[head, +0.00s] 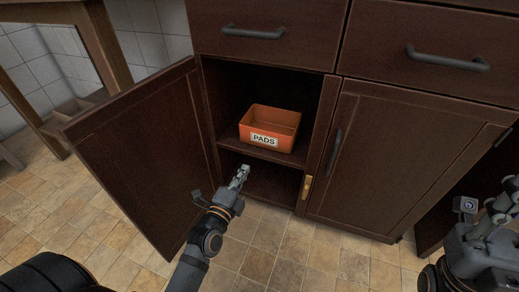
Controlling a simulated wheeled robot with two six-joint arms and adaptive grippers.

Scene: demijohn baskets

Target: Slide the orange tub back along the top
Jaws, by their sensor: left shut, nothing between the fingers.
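The orange tub (284,122) is an open-topped box with a white label reading "PADS" on its front. It sits upright on the shelf (270,152) inside the open cabinet, near the shelf's front edge. My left gripper (242,172) is shut and empty. In the picture it is below and slightly left of the tub, apart from it, in front of the cabinet's lower opening. My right gripper (509,188) is at the right edge, partly cut off, and its fingers do not show clearly.
The open cabinet door (145,155) swings out to the left of my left arm. A closed door (385,165) with a dark handle is at the right, and drawers (265,20) are above. The lower compartment (272,184) looks empty. A wooden table (100,45) stands at the left.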

